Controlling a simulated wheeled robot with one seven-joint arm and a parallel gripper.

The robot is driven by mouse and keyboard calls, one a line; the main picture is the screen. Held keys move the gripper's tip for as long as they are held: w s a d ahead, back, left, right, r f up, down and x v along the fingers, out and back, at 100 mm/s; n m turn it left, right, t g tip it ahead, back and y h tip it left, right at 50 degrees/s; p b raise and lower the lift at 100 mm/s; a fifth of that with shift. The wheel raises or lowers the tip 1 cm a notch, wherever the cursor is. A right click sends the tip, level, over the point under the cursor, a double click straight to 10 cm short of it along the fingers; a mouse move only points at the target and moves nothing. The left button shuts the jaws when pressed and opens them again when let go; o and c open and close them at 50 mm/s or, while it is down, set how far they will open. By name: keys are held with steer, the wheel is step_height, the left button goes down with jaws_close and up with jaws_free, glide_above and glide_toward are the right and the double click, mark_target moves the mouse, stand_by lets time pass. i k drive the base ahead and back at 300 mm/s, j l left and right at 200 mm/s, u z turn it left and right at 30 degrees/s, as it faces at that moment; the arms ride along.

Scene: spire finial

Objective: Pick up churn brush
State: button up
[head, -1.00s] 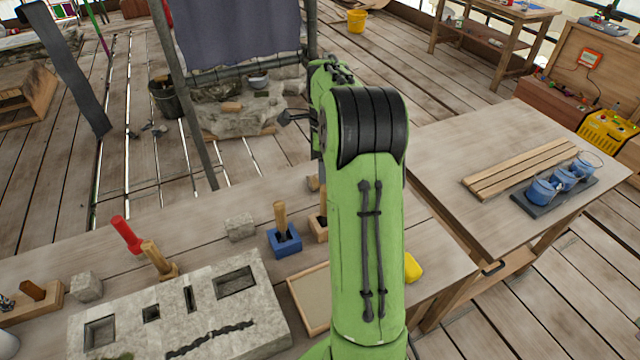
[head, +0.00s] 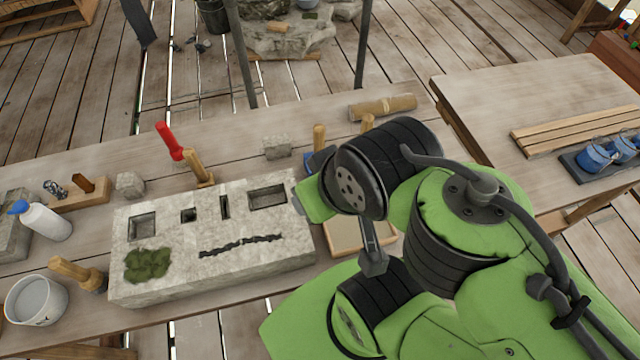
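A brush with a pale wooden handle and dark bristles (head: 80,272) lies at the front left of the workbench, beside a white tub. It looks most like the churn brush, but I cannot be sure. My gripper (head: 373,257) is mostly hidden by my arm at the right of centre. One grey finger-like part shows, pointing down over the bench near a shallow wooden tray. I cannot see whether it is open or shut. It is well to the right of the brush.
A stone block with slots and moss (head: 210,270) fills the middle of the bench. A red-handled tool (head: 168,140) and a wooden-handled tool (head: 197,167) stand behind the block. A log (head: 382,107) lies at the back.

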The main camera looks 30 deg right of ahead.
mark_target(95, 281)
steer(key=u, duration=1.15)
